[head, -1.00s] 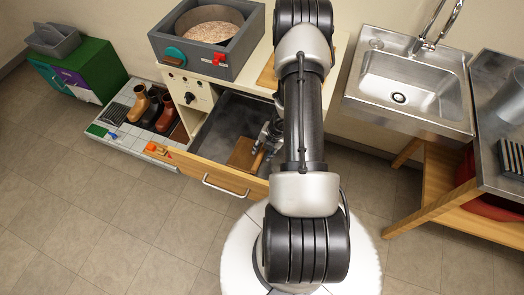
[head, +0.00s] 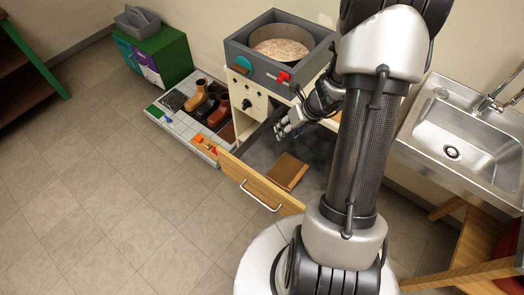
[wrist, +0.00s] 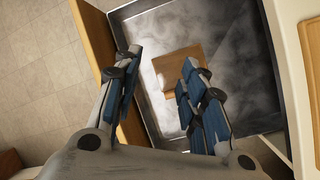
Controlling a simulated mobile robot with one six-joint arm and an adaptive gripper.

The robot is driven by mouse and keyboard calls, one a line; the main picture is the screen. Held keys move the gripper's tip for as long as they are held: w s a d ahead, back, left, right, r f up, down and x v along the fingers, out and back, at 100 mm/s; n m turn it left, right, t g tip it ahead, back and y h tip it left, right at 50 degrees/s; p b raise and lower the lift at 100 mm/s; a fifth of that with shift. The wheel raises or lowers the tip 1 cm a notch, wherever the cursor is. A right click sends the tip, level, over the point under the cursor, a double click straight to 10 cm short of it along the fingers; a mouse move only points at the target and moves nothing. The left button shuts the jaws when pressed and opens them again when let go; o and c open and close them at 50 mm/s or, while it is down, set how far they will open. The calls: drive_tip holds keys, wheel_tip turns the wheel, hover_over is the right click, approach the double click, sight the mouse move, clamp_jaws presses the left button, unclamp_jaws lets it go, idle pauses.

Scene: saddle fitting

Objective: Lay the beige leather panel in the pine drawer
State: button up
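A tan-brown square panel (head: 287,172), which I take for the beige leather panel, lies on the grey floor of the open pine drawer (head: 252,188), near its wooden front. The panel also shows in the wrist view (wrist: 180,72), lying inside the drawer walls and partly covered by a finger. My gripper (head: 286,130) is above the drawer, apart from the panel. In the wrist view my gripper (wrist: 160,85) has its blue-padded fingers spread wide with nothing between them.
The cabinet carries a grey box with a round pan (head: 280,48). To its left, several boots (head: 205,103) stand on a tiled board (head: 178,120). A green cabinet (head: 155,55) stands farther left. A steel sink (head: 465,140) is at right. The floor at left is clear.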

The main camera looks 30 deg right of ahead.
drive_tip(key=s+a+r+n+y, duration=0.1)
drive_tip(key=s+a+r+n, duration=0.1)
drive_tip(key=a+r+n, duration=1.45)
drive_tip(key=s+a+r+n+h, duration=0.1)
drive_tip(key=s+a+r+n, duration=0.1)
drive_tip(key=s+r+n, duration=0.3)
drive_tip(key=s+a+r+n+h, duration=0.1)
drive_tip(key=s+r+n, duration=0.4)
drive_tip(key=s+n, duration=0.6)
drive_tip(key=a+n, duration=0.1)
drive_tip(key=n, duration=0.4)
drive_tip(key=shift+a+n+h, duration=0.15)
drive_tip(key=shift+n+h, duration=0.2)
drive_tip(key=shift+h, duration=0.05)
drive_tip(key=shift+c, duration=0.2)
